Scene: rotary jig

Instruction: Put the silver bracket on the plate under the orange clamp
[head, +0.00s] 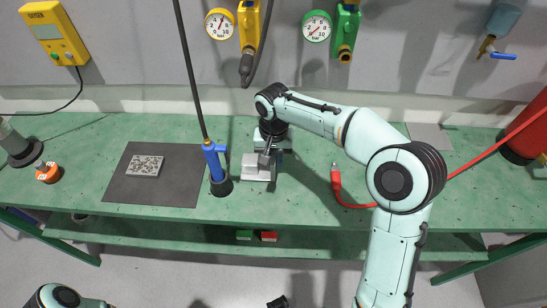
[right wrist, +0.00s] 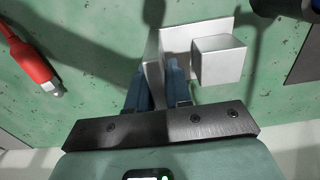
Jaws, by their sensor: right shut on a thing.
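The silver bracket (head: 254,173) is at the middle of the green bench, just right of a blue-handled tool. In the right wrist view the bracket (right wrist: 218,60) shows a flat base, a block and an upright wall. My right gripper (head: 266,157) is shut on the upright wall, with its blue fingers (right wrist: 160,88) on either side of it. I cannot tell whether the bracket is off the bench. A speckled grey plate (head: 145,166) lies on a dark mat to the left. No orange clamp is clearly recognisable. My left gripper is out of view.
The blue-handled tool (head: 215,165) stands upright between mat (head: 120,188) and bracket, its cable rising above. A small orange piece (head: 48,172) sits far left beside a dark round base (head: 25,152). A red connector (head: 336,178) and its cable lie right of the bracket.

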